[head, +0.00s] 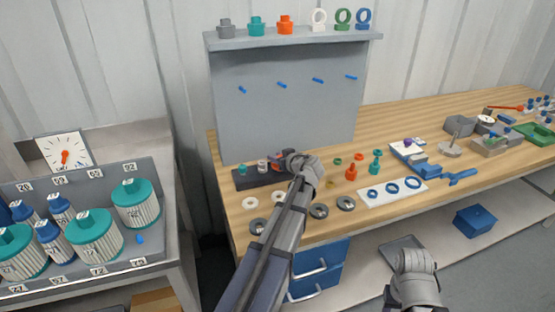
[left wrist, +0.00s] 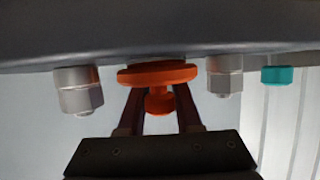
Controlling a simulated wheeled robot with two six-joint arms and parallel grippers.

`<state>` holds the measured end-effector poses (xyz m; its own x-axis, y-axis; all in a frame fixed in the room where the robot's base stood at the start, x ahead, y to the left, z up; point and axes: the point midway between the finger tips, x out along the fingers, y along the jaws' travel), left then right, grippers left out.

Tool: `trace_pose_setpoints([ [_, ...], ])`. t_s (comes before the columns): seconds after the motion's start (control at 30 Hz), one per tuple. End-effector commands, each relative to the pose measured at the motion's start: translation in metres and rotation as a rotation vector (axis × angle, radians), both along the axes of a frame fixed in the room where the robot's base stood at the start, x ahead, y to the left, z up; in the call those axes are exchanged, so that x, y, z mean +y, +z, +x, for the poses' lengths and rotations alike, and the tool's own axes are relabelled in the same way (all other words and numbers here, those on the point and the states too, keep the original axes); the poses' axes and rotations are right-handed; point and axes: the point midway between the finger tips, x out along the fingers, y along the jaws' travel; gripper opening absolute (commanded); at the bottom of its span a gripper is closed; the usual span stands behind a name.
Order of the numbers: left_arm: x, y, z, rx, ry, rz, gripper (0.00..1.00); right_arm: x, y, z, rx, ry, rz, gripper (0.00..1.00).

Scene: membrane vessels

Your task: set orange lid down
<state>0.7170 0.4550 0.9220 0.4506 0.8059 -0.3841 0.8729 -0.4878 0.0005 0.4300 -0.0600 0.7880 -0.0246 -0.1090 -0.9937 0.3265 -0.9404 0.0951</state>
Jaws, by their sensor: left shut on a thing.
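The orange lid (left wrist: 158,74) is a flat disc with a knob, and the fingers of my left gripper (left wrist: 158,104) are shut on the knob in the left wrist view. In the head view my left gripper (head: 284,159) is at the right part of a black block (head: 260,178) on the workbench. A little of the orange lid (head: 276,161) shows there, mostly hidden by the gripper. The disc is close to the dark surface in the wrist view; I cannot tell whether it touches. My right gripper (head: 413,285) is low in front of the bench, its fingers hidden.
Grey fittings (left wrist: 78,90) and a teal cap (left wrist: 277,75) flank the lid closely. Grey rings (head: 319,211) and a white board with blue rings (head: 392,190) lie on the bench. A shelf (head: 300,39) behind carries another orange piece (head: 286,26).

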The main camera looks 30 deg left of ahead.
Motion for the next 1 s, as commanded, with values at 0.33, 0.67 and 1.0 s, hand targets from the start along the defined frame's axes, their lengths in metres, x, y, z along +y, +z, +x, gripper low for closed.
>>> trace_pose_setpoints([
  [0.33, 0.0, 0.04, 0.0, 0.0, 0.0, 0.001, 0.0, 0.0, 0.039, 0.0, 0.0, 0.0, 0.0, 0.5],
  [0.67, 0.0, 0.089, 0.0, 0.0, 0.0, 0.001, 0.0, 0.0, 0.089, 0.0, 0.0, -0.001, 0.0, 0.5],
  [1.0, 0.0, 0.098, 0.0, 0.0, 0.0, 0.001, 0.0, 0.0, 0.098, 0.0, 0.0, -0.001, 0.0, 0.5],
])
